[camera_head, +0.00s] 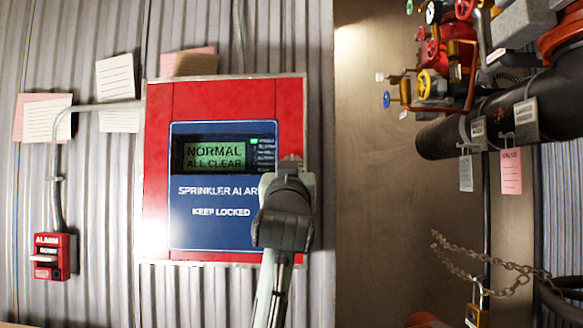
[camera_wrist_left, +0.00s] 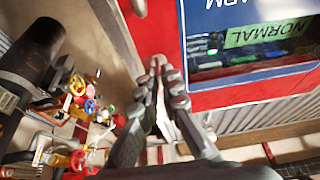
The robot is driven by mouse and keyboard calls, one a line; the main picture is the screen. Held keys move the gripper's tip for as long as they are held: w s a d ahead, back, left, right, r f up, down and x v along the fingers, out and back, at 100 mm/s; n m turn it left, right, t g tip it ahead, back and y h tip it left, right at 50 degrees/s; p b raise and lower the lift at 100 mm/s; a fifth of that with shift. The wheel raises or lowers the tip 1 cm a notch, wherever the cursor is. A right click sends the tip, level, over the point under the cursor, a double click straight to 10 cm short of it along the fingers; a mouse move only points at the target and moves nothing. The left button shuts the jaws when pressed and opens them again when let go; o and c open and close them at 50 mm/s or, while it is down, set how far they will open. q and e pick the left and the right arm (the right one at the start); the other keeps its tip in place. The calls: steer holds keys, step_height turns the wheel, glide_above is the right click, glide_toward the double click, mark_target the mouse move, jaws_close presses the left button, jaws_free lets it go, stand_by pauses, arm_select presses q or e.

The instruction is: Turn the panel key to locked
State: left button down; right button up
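The red alarm panel (camera_head: 224,100) hangs on the corrugated wall, with a blue face (camera_head: 215,228) reading "SPRINKLER ALARM" and "KEEP LOCKED". Its green display (camera_head: 215,155) reads "NORMAL ALL CLEAR". My left gripper (camera_head: 289,172) is at the panel's right side and covers part of the face. In the left wrist view, my left gripper's (camera_wrist_left: 158,74) fingertips come close together around a small pale piece at the panel's red border, which looks like the panel key (camera_wrist_left: 157,62). The key is mostly hidden, and its turn angle is unclear. My right gripper is not in view.
A red alarm pull box (camera_head: 52,257) is on the wall at lower left. Paper notes (camera_head: 118,80) are stuck around the panel. At right are a dark pipe (camera_head: 495,115), coloured valve wheels (camera_head: 431,83), and a hanging chain (camera_head: 480,268) with a padlock (camera_head: 475,314).

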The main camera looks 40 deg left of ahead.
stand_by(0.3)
arm_select(q)
steer(key=c, duration=1.7)
jaws_free()
steer(key=v, duration=1.2)
steer(key=shift+f, duration=0.1)
steer(key=shift+w, duration=0.1)
